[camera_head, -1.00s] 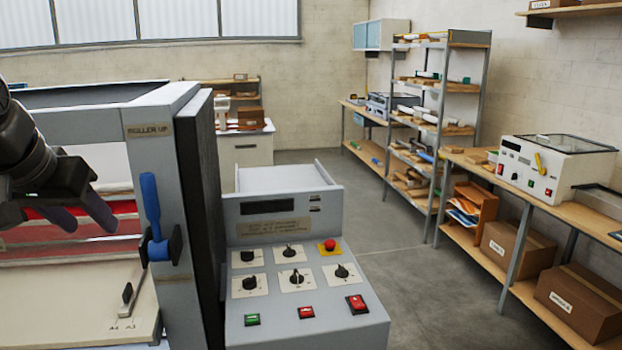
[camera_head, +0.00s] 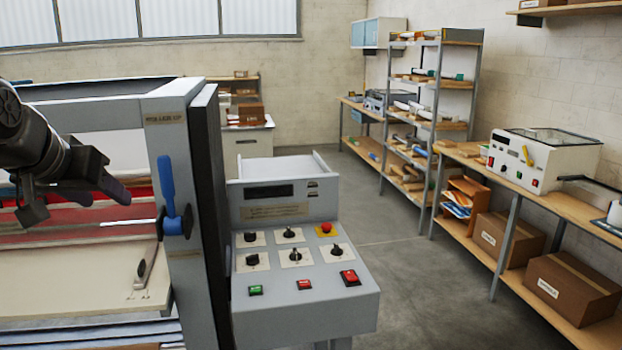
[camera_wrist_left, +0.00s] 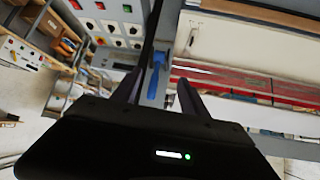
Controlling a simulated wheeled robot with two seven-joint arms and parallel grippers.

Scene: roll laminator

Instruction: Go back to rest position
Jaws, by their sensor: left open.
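My left gripper (camera_head: 82,200) hangs at the left of the head view, in front of the laminator's red rollers (camera_head: 60,228). Its fingers are apart and nothing shows between them. The blue lever (camera_head: 168,192) stands upright on the grey side post of the laminator, to the right of the gripper and apart from it. In the left wrist view, the two dark fingers (camera_wrist_left: 155,95) are spread, with the blue lever (camera_wrist_left: 155,80) seen beyond the gap. My right gripper does not show.
The control panel (camera_head: 300,270) with knobs and red, green and yellow buttons stands right of the post. A shelf rack (camera_head: 432,120) and a bench (camera_head: 560,210) with a white machine (camera_head: 540,165) line the right wall. The floor (camera_head: 410,290) between is clear.

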